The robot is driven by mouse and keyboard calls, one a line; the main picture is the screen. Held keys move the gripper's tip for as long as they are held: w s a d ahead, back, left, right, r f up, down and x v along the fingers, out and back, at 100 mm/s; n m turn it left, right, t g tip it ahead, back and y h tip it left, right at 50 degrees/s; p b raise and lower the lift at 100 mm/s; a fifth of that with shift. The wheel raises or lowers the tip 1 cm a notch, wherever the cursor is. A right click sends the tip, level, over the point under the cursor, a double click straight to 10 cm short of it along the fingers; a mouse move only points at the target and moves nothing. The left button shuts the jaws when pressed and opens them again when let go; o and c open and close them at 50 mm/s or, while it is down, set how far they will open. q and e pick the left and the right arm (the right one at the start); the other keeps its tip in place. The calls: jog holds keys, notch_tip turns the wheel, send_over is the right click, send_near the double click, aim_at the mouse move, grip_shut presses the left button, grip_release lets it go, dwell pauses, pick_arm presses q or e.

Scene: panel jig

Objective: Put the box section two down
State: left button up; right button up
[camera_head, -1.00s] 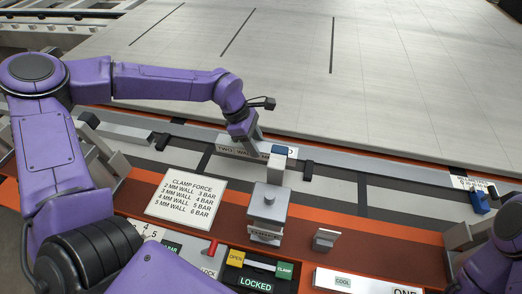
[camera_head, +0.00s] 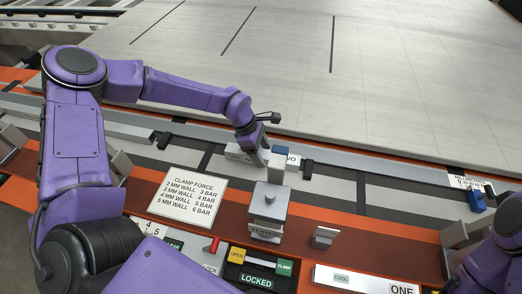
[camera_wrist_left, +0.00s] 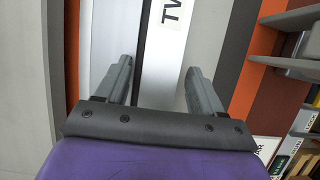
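Box section two is a pale bar (camera_head: 240,157) with a "TWO" label. In the head view it lies across the grey strips of the jig, partly behind a blue-topped post. My left gripper (camera_head: 258,143) is over it.
A grey clamp block (camera_head: 268,207) with the blue-topped post (camera_head: 278,160) stands just in front of the bar. A clamp force card (camera_head: 187,193), a panel reading LOCKED (camera_head: 256,281) and a bar labelled ONE (camera_head: 370,282) are nearer. A large pale panel (camera_head: 330,70) lies behind.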

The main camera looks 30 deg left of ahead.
pick_arm(q)
jog(key=shift+r, duration=0.2)
jog(key=b+v, duration=0.1)
jog(key=v, duration=1.1)
